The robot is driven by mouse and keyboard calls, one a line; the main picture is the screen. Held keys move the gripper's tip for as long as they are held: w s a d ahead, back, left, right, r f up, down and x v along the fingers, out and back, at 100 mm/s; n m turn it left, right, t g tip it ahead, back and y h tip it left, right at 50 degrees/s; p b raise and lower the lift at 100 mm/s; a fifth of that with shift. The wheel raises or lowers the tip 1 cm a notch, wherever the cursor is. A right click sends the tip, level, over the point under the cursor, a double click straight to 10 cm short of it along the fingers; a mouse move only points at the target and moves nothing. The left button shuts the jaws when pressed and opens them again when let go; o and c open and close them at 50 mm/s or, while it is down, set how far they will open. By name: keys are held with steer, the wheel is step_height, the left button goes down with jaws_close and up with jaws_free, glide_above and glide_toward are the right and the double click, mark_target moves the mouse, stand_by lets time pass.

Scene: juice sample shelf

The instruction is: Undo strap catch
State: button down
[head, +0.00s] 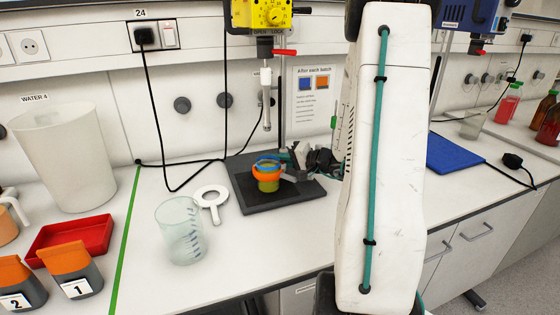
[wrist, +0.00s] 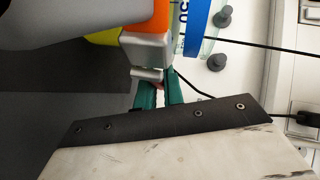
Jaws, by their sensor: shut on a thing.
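A greenish vessel (head: 268,186) stands on a dark base plate (head: 245,200) under the yellow stirrer. An orange strap (head: 262,176) wraps around it, with a blue band (head: 266,162) near the top. In the wrist view, the orange strap (wrist: 147,14) and blue band (wrist: 194,28) show at close range. A grey catch (wrist: 148,50) sits at the strap's end. My gripper (head: 287,163) is at the vessel's right side. Its green fingers (wrist: 160,88) are shut on the catch's lower end, where a small red bit shows between them. The exact grip is partly hidden.
A yellow stirrer (head: 262,14) hangs above on its stand. A red tray (head: 70,240) is farther left; a blue mat (head: 455,153) lies right. The bench front is clear.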

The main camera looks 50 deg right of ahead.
steer(key=m+h, duration=0.2)
steer(key=h, duration=0.1)
steer(key=s+d+m+h, duration=0.1)
steer(key=shift+m+h, duration=0.3)
steer(key=shift+s+d+m+h, duration=0.15)
steer(key=shift+s+m+h, duration=0.05)
steer(key=shift+m+h, duration=0.6)
steer(key=shift+s+d+m+h, duration=0.15)
steer(key=shift+m+h, duration=0.45)
steer(key=shift+h, duration=0.4)
steer(key=shift+g+h, duration=0.3)
steer(key=c, duration=1.5)
jaws_free()
steer(key=shift+s, duration=0.1)
